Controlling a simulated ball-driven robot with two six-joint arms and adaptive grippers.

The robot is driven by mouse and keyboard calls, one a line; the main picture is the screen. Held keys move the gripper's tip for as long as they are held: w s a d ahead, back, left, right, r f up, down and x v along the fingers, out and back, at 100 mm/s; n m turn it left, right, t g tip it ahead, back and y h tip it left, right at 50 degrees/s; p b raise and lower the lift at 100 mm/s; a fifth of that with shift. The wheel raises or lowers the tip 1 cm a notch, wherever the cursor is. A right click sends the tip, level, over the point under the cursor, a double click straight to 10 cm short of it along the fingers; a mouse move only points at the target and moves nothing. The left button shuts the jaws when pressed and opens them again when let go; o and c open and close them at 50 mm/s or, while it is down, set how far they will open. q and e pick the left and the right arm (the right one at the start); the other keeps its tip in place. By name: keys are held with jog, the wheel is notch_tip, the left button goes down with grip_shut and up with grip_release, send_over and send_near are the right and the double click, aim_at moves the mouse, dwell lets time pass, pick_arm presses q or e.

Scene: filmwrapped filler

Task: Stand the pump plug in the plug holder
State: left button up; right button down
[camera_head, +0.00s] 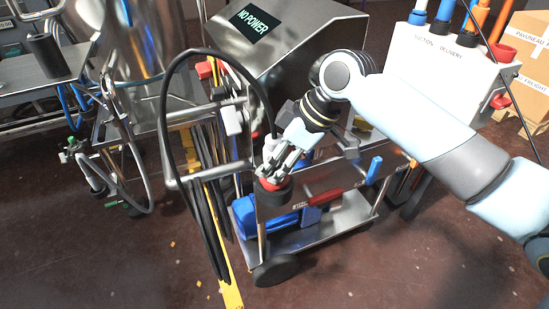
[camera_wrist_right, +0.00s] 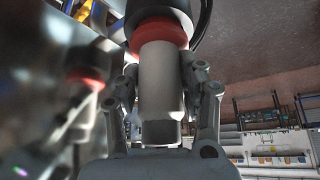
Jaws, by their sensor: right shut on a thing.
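My right gripper (camera_head: 280,163) reaches down over the front of the steel cart and is shut on the pump plug. In the right wrist view the plug (camera_wrist_right: 161,80) has a pale grey barrel, a red ring and a black end, and my right gripper's fingers (camera_wrist_right: 160,95) sit on both sides of the barrel. In the head view the plug's red ring and dark end (camera_head: 272,190) show below the fingers. A black cable loops near it. I cannot pick out the plug holder for sure. My left gripper is out of view.
The steel cart (camera_head: 335,222) carries blue and red parts. A steel housing marked NO POWER (camera_head: 315,35) stands behind. A white box (camera_head: 445,60) with hoses is at right, near cartons (camera_head: 528,65). A dark cup (camera_head: 45,57) stands on the left bench. Open floor lies in front.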

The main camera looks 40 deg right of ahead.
jog(key=shift+f, duration=0.3)
dwell(0.8)
jog(key=c, duration=0.7)
grip_release()
jog(key=v, duration=1.2)
